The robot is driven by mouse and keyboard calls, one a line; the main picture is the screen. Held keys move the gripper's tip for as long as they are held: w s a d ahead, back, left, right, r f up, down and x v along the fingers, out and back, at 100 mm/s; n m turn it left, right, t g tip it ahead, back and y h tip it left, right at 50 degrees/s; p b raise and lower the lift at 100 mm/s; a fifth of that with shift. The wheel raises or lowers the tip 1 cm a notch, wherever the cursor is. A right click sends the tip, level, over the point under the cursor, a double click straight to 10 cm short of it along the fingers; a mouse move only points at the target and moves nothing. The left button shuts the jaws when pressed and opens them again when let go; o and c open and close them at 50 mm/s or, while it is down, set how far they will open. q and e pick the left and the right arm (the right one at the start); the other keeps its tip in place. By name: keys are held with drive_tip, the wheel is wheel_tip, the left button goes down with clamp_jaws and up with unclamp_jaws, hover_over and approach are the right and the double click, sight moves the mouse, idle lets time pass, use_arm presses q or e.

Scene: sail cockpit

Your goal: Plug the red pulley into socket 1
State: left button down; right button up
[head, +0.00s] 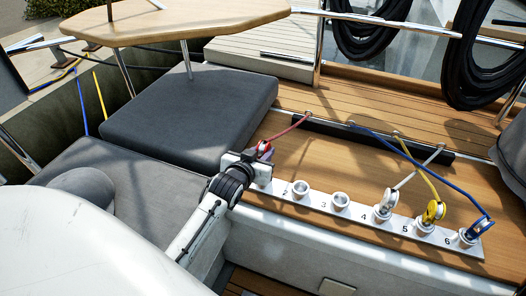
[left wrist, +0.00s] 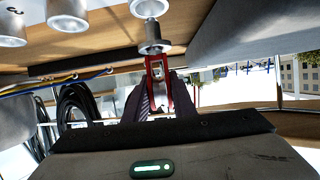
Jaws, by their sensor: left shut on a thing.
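My left gripper (head: 251,163) is shut on the red pulley (head: 265,149), at the left end of the white numbered socket strip (head: 366,227). A red rope runs from the pulley up to the right. In the left wrist view the red pulley (left wrist: 156,86) sits between the dark fingers. Its metal plug end (left wrist: 153,37) points at a round white socket (left wrist: 149,8) at the top edge. I cannot tell whether plug and socket touch. Socket 1 is hidden behind my left gripper in the head view. My right gripper is out of view.
Sockets 2 (head: 300,188) and 3 (head: 341,200) are empty. A white pulley (head: 384,207), a yellow pulley (head: 432,213) and a blue pulley (head: 476,230) stand in sockets 4 to 6, with ropes. A grey cushion (head: 190,112) and wooden table (head: 170,20) lie behind.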

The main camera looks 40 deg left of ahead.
use_arm(q)
drive_tip(key=shift+r, duration=0.15)
drive_tip(key=shift+f, duration=0.2)
idle(0.3)
drive_tip(key=shift+f, duration=0.35)
drive_tip(key=shift+f+b, duration=1.65)
drive_tip(key=shift+f, duration=0.6)
drive_tip(key=c, duration=1.4)
unclamp_jaws()
drive_tip(key=shift+f, duration=0.1)
